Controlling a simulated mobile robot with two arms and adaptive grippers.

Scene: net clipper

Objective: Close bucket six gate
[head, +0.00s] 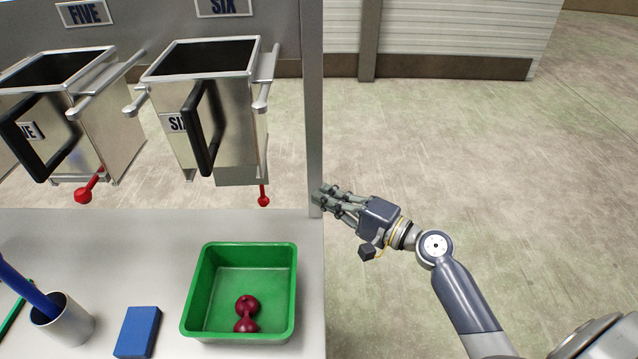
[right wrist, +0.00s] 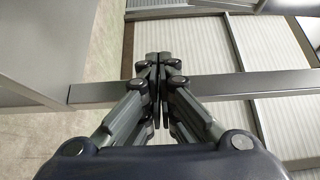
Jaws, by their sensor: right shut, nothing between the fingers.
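Bucket six (head: 232,125) is a metal hopper with a black handle (head: 202,130) in front, hanging under the sign SIX (head: 222,7). A red-knobbed lever (head: 263,197) hangs below its right side. I cannot tell for sure whether its bottom gate is open or closed. My right gripper (head: 324,200) is shut and empty, to the right of the lever and apart from it, beside the grey frame post (head: 313,110). In the right wrist view the closed fingers (right wrist: 158,62) point towards a grey bar (right wrist: 225,88). My left gripper is not in view.
Bucket five (head: 110,115), with its own red knob (head: 84,195), hangs to the left. On the bench (head: 160,245) are a green tray (head: 190,300) with dark red round things (head: 247,310), a blue block (head: 137,332) and a cup (head: 72,325). The floor at right is clear.

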